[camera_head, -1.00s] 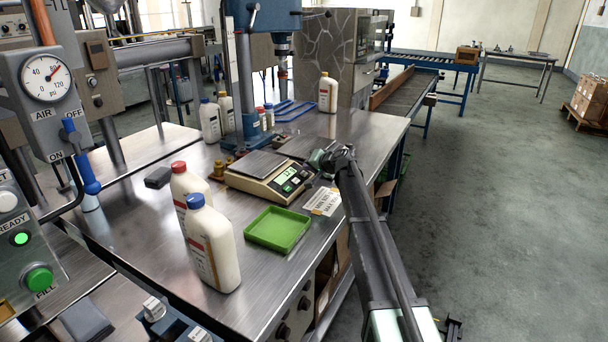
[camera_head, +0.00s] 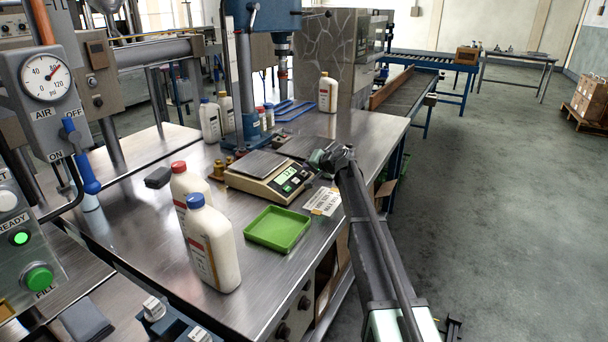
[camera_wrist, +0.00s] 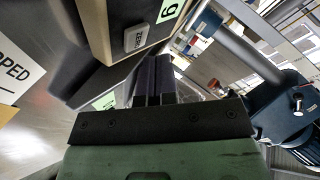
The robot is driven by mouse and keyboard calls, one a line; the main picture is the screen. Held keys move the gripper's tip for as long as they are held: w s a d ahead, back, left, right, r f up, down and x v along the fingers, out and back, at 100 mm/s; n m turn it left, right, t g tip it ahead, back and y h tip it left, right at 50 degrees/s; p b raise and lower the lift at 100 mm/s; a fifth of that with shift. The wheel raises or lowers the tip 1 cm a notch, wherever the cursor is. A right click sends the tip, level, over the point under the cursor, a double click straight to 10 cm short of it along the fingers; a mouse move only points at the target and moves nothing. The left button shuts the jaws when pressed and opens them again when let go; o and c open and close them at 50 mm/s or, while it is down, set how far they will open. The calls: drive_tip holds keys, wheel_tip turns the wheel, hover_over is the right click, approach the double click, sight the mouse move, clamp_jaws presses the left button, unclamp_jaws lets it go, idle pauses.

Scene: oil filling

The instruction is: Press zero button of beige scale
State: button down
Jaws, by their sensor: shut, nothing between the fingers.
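The beige scale (camera_head: 247,186) stands on the steel table, with a dark weighing plate and a lit green display (camera_head: 288,176). In the wrist view the scale's beige body (camera_wrist: 97,18) fills the top, and its grey zero button (camera_wrist: 137,39) shows beside the display (camera_wrist: 170,9). My gripper (camera_head: 318,158) is at the scale's right side in the head view. In the wrist view the dark fingers of my gripper (camera_wrist: 154,68) are together and empty, below the button in the picture. Whether the fingertips touch the scale cannot be told.
A green tray (camera_head: 278,229) and white bottles (camera_head: 212,250) stand in front of the scale. A printed label (camera_head: 323,201) lies to the right. A blue drill press (camera_head: 246,80) stands behind. Free table surface lies toward the back right.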

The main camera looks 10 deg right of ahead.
drive_tip(key=shift+w+a+f+b, duration=0.1)
drive_tip(key=shift+f+b, duration=0.2)
drive_tip(key=shift+f, duration=0.05)
drive_tip(key=shift+a+f+b, duration=0.1)
drive_tip(key=shift+f+b, duration=0.25)
idle(0.5)
drive_tip(key=shift+d+r+p, duration=0.2)
drive_tip(key=shift+r+p, duration=0.55)
drive_tip(key=r+p, duration=0.1)
drive_tip(key=s+d+r+p, duration=0.1)
drive_tip(key=r+p, duration=0.2)
drive_tip(key=shift+s+d+r+p, duration=0.15)
drive_tip(key=shift+d+r+p, duration=0.05)
drive_tip(key=shift+r+p, duration=0.15)
idle(0.6)
